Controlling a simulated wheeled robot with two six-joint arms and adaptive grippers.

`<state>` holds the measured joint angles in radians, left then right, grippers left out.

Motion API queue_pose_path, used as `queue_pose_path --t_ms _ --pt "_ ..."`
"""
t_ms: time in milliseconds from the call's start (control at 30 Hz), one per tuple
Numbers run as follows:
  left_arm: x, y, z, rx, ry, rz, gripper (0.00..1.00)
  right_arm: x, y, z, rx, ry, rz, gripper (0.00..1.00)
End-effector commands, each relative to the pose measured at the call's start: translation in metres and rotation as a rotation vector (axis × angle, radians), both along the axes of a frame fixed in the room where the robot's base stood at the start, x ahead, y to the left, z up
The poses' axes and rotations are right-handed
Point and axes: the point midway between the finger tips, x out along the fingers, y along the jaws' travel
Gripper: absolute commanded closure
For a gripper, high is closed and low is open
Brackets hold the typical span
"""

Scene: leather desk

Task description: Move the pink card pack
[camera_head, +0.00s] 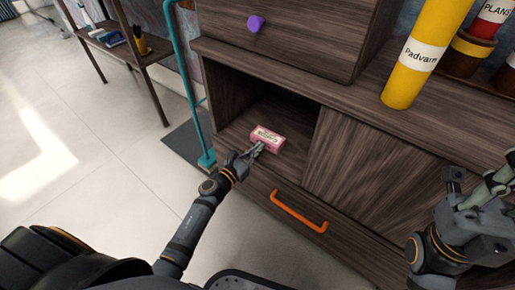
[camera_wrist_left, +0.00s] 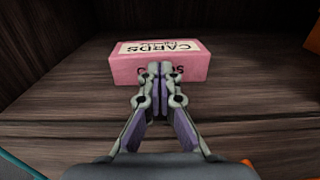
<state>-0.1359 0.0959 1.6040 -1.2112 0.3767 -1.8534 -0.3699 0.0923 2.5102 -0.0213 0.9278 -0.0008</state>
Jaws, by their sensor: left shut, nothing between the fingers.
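The pink card pack (camera_head: 267,138) lies inside the open compartment (camera_head: 235,128) of a dark wooden cabinet, near its front edge. In the left wrist view the pink card pack (camera_wrist_left: 193,66) shows a white label reading "CARDS". My left gripper (camera_head: 255,150) is at the front of the pack. In the left wrist view my left gripper (camera_wrist_left: 160,70) is shut with its fingertips together, overlapping the pack's front face; I cannot tell whether they touch it. My right gripper (camera_head: 475,187) is at the far right, away from the pack; its finger opening is unclear.
An orange handle (camera_head: 299,211) is on the drawer below the compartment. A purple knob (camera_head: 256,23) is on the drawer above. A yellow tube (camera_head: 421,62) stands on the cabinet top. A teal pole (camera_head: 188,90) stands left of the cabinet.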

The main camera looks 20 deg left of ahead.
Motion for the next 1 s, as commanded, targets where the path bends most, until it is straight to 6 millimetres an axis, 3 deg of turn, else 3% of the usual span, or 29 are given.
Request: queue_pose_path --t_ms 367,667,1000 --pt "0.003 -0.001 0.0 0.0 0.0 0.0 1.0 0.0 0.0 0.0 -0.001 0.001 -0.001 0.79" --pt "0.038 -0.015 0.0 0.0 -0.001 -0.001 1.0 0.0 0.0 -0.004 0.0 0.002 -0.003 0.79" --pt "0.039 -0.015 0.0 0.0 0.0 -0.001 1.0 0.001 -0.001 -0.003 0.005 0.003 -0.006 0.79"
